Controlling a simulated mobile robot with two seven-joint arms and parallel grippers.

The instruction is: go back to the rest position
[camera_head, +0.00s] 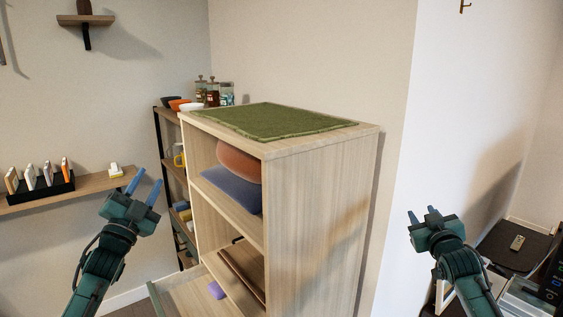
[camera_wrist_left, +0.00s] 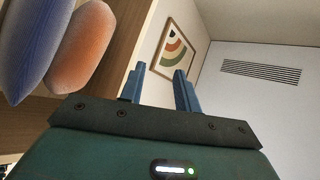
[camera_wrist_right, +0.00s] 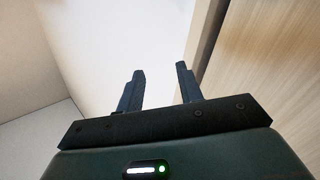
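My left gripper (camera_head: 144,187) is raised in the air left of the wooden shelf unit (camera_head: 320,215), with its blue fingers apart and nothing between them. In the left wrist view its fingers (camera_wrist_left: 160,88) are also apart and empty. My right gripper (camera_head: 424,213) is raised in the air right of the shelf unit, in front of the white wall. In the right wrist view its fingers (camera_wrist_right: 158,85) are apart and empty. Neither gripper touches anything that I can see.
A green shag rug (camera_head: 275,120) lies flat on top of the shelf unit. Orange (camera_head: 238,160) and blue (camera_head: 232,188) cushions are stacked inside. A drawer with a purple item (camera_head: 216,290) is pulled out below. A wall shelf (camera_head: 75,190) is at left; a dark surface (camera_head: 515,245) is at right.

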